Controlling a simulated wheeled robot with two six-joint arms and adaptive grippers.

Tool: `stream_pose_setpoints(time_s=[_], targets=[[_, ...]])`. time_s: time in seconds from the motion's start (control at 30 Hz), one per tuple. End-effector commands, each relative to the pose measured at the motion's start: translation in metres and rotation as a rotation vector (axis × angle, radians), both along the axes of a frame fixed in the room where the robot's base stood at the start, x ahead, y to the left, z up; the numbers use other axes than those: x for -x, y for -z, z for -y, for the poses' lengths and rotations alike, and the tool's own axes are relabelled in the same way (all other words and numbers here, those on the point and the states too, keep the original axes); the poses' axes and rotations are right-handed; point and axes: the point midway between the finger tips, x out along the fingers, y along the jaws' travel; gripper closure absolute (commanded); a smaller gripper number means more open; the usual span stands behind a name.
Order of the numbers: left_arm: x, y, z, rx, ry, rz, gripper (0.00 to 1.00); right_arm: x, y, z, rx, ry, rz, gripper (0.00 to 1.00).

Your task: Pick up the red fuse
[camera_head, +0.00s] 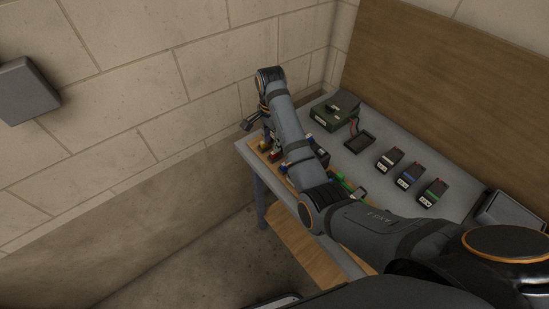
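A small red piece (273,155), which looks like the red fuse, is at the table's left end. It sits close to a yellow piece (265,147), and my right arm partly covers this area. My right gripper (251,121) is near the table's left corner, beyond the red piece in the picture. It is mostly hidden behind my forearm, so I cannot tell whether it is open or holds anything. My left gripper is not in view.
The grey table (377,147) carries a green box (335,112), a shallow dark tray (359,141) and three dark devices with red tops, one of them blue-banded (410,175). Green pieces (346,184) lie beside my arm. A brick wall (150,90) stands close to the left.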

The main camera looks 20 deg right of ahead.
Motion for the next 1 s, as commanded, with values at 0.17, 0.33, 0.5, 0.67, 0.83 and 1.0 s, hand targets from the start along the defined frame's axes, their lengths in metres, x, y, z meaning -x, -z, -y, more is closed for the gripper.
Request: stream_pose_setpoints(time_s=[0.17, 0.33, 0.5, 0.67, 0.83, 1.0], targets=[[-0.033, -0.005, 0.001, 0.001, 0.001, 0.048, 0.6, 0.0, 0.006, 0.0, 0.0, 0.0, 0.002, 0.6], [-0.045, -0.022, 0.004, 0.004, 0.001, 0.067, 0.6, 0.003, 0.03, 0.0, 0.0, 0.0, -0.003, 0.6], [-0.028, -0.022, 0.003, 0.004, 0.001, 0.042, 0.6, 0.001, 0.054, 0.0, 0.0, 0.0, 0.003, 0.6], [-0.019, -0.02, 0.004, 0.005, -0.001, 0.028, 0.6, 0.001, 0.057, 0.0, 0.0, 0.0, 0.004, 0.6], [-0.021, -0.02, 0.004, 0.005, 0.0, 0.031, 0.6, 0.001, 0.057, -0.001, 0.0, 0.0, 0.004, 0.74], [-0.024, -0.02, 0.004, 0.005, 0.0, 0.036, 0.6, 0.001, 0.056, -0.001, 0.0, 0.0, 0.004, 0.97]])
